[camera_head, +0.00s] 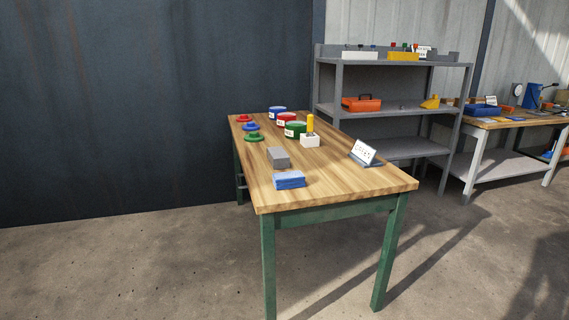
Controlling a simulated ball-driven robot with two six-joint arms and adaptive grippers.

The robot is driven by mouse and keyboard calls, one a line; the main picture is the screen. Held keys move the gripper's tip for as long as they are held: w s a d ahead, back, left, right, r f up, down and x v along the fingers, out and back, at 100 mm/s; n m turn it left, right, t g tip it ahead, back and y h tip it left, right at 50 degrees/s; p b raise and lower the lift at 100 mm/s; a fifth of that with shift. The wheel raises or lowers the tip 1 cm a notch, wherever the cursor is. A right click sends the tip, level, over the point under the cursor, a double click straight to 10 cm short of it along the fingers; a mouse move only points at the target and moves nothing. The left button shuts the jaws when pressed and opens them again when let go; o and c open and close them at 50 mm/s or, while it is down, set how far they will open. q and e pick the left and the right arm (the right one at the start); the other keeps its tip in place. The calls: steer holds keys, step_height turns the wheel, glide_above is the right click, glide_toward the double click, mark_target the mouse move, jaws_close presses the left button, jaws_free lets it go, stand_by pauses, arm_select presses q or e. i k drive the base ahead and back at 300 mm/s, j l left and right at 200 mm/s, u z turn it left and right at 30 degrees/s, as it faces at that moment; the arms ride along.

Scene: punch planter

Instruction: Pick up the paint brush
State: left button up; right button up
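No thing in view is plainly a paint brush. A yellow upright piece (310,123) stands in a white block (309,141) on the wooden table (345,184). It may be a brush handle, but it is too small to tell. Neither of my grippers is in view.
On the table are blue (277,112), red (287,119) and green (295,129) cans, several coloured lids (254,137), a grey block (278,157), a blue block (289,180) and a sign (363,152). Grey shelves (390,146) and a workbench (510,124) stand behind right. The front floor is clear.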

mark_target(309, 133)
steer(key=u, duration=1.05)
steer(key=j+u, duration=0.1)
steer(key=u, duration=2)
steer(key=i+u, duration=0.1)
steer(key=u, duration=3.05)
steer(key=l+u, duration=0.15)
steer(key=u, duration=1.95)
steer(key=k+l+u, duration=0.1)
steer(key=u, duration=1.95)
steer(key=j+u, duration=0.15)
steer(key=u, duration=0.15)
steer(key=k+j+u, duration=0.1)
steer(key=u, duration=0.2)
steer(key=j+z, duration=0.7)
steer(key=j, duration=0.2)
steer(key=i+j+z, duration=0.1)
steer(key=j+z, duration=0.2)
steer(key=z, duration=0.15)
steer(key=j+z, duration=0.7)
steer(key=z, duration=0.15)
steer(key=j+z, duration=0.45)
steer(key=k+j+z, duration=0.1)
steer(key=z, duration=0.35)
steer(key=i+j+z, duration=0.15)
steer(key=j+z, duration=0.3)
steer(key=i+j+z, duration=0.1)
steer(key=j+z, duration=0.4)
steer(key=j, duration=0.15)
steer(key=j+z, duration=0.45)
steer(key=j, duration=0.15)
